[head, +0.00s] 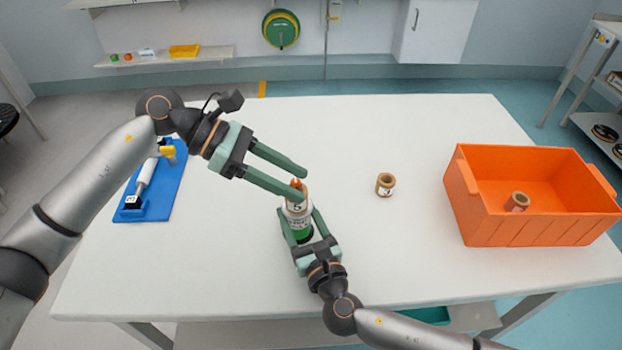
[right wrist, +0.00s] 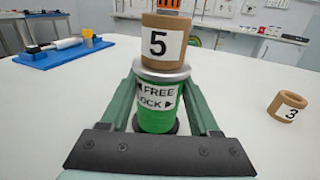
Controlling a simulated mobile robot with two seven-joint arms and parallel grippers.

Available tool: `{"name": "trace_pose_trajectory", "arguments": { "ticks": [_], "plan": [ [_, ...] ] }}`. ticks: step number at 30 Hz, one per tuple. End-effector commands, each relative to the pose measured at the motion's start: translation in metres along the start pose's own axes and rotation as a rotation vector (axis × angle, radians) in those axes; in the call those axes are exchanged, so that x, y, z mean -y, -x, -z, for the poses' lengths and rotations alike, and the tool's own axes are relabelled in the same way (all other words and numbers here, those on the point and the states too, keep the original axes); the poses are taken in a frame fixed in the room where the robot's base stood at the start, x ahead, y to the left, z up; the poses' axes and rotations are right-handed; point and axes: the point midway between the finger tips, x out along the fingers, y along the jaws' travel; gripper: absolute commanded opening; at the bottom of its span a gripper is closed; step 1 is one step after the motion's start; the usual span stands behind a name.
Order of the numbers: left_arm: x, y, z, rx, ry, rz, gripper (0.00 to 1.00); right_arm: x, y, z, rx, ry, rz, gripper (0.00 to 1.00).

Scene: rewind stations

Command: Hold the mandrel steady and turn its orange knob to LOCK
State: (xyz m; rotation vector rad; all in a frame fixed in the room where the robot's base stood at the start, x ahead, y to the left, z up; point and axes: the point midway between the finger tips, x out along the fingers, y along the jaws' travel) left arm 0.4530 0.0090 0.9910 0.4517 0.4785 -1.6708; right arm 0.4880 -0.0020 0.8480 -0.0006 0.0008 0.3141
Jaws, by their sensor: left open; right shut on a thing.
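The mandrel (head: 303,236) stands upright on the white table, with a green body and a grey collar. In the right wrist view its body (right wrist: 157,118) bears FREE and LOCK labels with arrows. A brown core marked 5 (right wrist: 163,45) sits on it. The orange knob (head: 296,183) is at the top; its setting cannot be read. My right gripper (head: 298,222) is shut on the mandrel's green body. My left gripper (head: 303,184) is open, its two fingertips on either side of the knob; whether they touch it cannot be told.
A core marked 3 (right wrist: 287,105) stands on the table right of the mandrel. An orange crate (head: 530,229) at the right holds another core (head: 517,201). A blue board (head: 166,197) with a white roller lies at the left. The table's middle is otherwise clear.

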Motion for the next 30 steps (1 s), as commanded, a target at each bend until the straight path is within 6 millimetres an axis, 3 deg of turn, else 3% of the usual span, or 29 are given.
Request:
{"name": "trace_pose_trajectory", "arguments": {
  "ticks": [9,18,24,30],
  "plan": [
    [0.002,0.007,0.038,0.424,0.02,-0.179,0.54,0.0,0.0,0.001,-0.001,0.001,0.0,0.0],
    [-0.004,0.028,0.08,0.568,0.067,-0.408,0.54,0.0,0.0,0.001,-0.001,0.001,0.0,0.0],
    [-0.008,0.03,0.086,0.583,0.074,-0.457,0.54,0.0,0.0,0.001,-0.001,0.0,-0.001,0.0],
    [-0.021,0.008,0.07,0.585,0.072,-0.456,0.54,0.0,0.0,0.001,-0.001,0.0,-0.001,0.0]
  ]
}}
